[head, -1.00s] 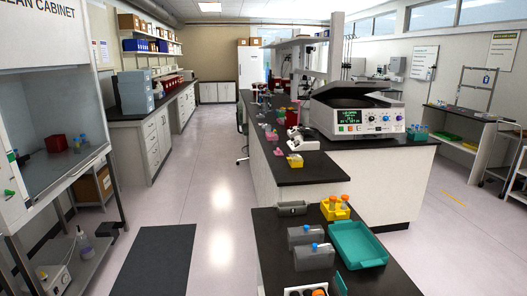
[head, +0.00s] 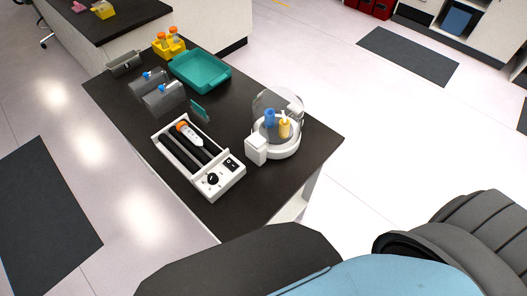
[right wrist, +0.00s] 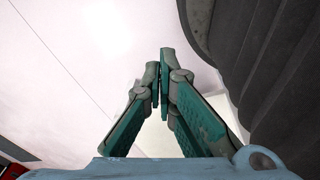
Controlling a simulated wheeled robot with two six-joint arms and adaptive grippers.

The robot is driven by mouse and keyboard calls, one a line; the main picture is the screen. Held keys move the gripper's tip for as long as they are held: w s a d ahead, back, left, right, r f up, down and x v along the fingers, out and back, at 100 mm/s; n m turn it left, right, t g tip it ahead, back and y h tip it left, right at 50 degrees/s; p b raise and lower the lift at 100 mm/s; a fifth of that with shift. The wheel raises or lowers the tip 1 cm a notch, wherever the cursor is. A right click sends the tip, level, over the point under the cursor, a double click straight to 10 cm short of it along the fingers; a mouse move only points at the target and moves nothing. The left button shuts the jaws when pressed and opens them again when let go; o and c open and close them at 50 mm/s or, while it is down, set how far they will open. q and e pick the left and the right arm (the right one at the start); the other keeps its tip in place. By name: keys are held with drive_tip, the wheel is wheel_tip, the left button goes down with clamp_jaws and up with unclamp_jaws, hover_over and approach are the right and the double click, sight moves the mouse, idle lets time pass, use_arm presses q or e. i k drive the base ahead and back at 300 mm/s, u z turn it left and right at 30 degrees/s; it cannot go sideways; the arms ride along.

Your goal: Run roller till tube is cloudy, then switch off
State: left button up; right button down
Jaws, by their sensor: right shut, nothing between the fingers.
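The roller (head: 214,183) is a white-framed unit with dark rollers, near the front of the black-topped bench. A tube with an orange cap (head: 190,132) lies on its rollers; its contents are too small to judge as clear or cloudy. A black knob (head: 212,179) and a black rocker switch (head: 231,164) sit on the roller's front panel. My right gripper (right wrist: 164,52) shows in the right wrist view, shut with its fingertips together and empty, over pale floor. The head view shows neither gripper.
A small white centrifuge-like device (head: 275,145) with a clear lid stands right of the roller. A teal tray (head: 201,84), grey blocks (head: 164,97) with blue-capped tubes and a yellow rack (head: 169,46) stand behind. Bench space right of the tray is clear.

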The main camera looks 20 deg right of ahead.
sight(232, 166)
drive_tip(key=z, duration=0.6)
drive_tip(key=k, duration=0.65)
drive_tip(key=u, duration=1.45)
